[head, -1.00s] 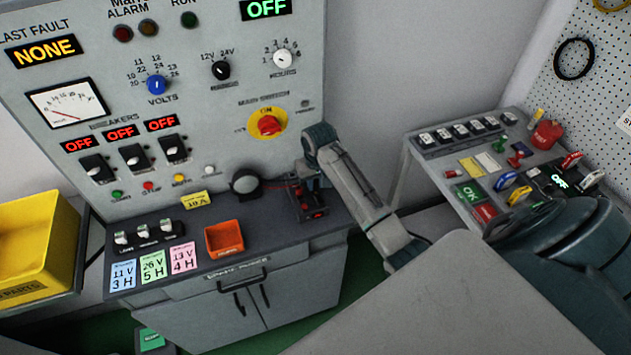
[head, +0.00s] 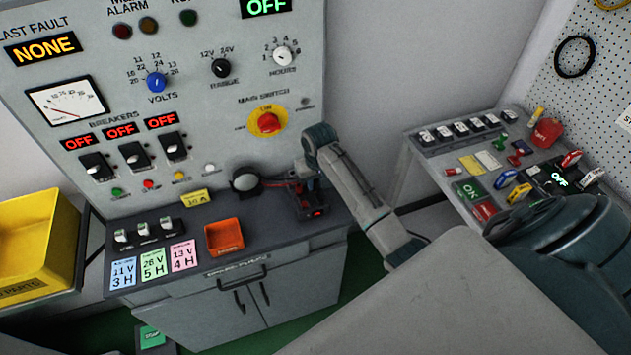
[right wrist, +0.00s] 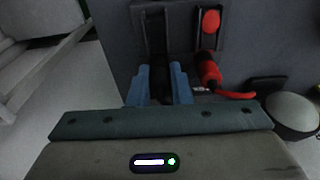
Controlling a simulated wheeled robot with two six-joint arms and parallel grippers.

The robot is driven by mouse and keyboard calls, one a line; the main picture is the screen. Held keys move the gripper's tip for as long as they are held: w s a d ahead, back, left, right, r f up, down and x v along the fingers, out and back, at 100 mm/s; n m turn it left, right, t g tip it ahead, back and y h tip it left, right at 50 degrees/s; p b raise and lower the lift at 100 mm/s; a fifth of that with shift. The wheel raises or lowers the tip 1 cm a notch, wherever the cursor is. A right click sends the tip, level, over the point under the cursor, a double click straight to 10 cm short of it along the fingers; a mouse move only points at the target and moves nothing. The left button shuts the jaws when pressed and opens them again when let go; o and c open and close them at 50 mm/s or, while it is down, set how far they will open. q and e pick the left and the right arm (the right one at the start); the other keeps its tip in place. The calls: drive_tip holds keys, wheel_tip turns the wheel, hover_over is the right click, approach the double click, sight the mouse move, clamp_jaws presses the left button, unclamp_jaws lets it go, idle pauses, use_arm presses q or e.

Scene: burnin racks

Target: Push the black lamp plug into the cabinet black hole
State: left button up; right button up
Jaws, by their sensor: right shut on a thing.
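My right gripper (head: 305,178) reaches down to the small black socket block (head: 313,212) on the cabinet ledge. In the right wrist view its blue fingers (right wrist: 160,88) are shut on the dark, narrow black lamp plug (right wrist: 160,80), mostly hidden between them. The fingertips are close to the dark slotted face of the block; I cannot tell whether the plug is in the black hole. A red plug (right wrist: 209,72) with a red lead sits to the right of the fingers. The round lamp (head: 246,181) stands left of the gripper. My left gripper is not in view.
An orange tray (head: 225,252) and coloured cards (head: 153,264) lie on the ledge to the left. A yellow bin (head: 38,240) stands at far left. The panel's red main switch (head: 268,123) is just above. A side bench (head: 425,160) stands right.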

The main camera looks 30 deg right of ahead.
drive_tip(key=shift+f, duration=0.4)
drive_tip(key=o, duration=1.3)
drive_tip(key=shift+r, duration=2.8)
drive_tip(key=shift+f, duration=0.1)
